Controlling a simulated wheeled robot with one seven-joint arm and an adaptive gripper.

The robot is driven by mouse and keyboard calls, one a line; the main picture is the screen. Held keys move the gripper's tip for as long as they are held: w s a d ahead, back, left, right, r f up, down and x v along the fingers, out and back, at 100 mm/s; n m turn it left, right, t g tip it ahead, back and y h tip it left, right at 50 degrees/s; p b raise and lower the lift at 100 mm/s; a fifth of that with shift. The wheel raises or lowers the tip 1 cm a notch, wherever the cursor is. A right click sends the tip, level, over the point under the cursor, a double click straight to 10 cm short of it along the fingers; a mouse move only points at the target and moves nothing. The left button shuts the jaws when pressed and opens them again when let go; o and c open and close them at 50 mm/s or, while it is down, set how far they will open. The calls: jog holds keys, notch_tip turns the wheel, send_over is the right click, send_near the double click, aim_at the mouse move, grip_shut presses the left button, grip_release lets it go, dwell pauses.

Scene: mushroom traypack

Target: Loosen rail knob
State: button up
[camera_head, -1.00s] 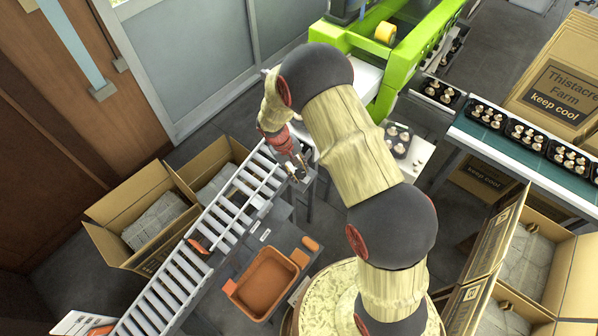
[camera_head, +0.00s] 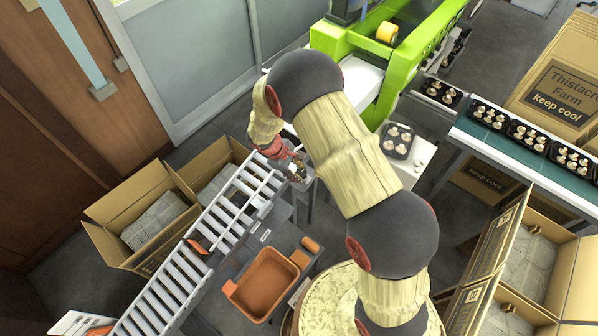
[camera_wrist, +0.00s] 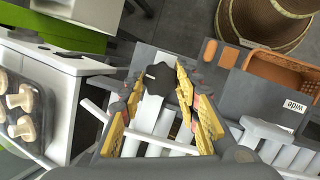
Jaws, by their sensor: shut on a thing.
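The black lobed rail knob (camera_wrist: 160,78) sits on a white rail part in the wrist view, between the tips of my two yellow fingers. My gripper (camera_wrist: 158,85) is shut on the knob; the exact contact at the tips is hard to make out. In the head view my gripper (camera_head: 296,166) is at the upper end of the white roller conveyor (camera_head: 179,276), by its side rail. The knob is too small to tell there.
An orange bin (camera_head: 266,284) stands on a grey surface beside the conveyor. An open carton (camera_head: 124,208) lies left of it. The green machine (camera_head: 405,52) and a black mushroom tray (camera_head: 396,141) are behind and right of my arm.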

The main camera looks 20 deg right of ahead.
jog(key=shift+w, duration=0.1)
dwell(0.3)
jog(key=o, duration=1.2)
jog(key=shift+c, duration=0.2)
jog(key=shift+r, duration=0.15)
jog(key=v, duration=1.1)
jog(key=shift+a+r, duration=0.25)
jog(key=shift+r, duration=0.05)
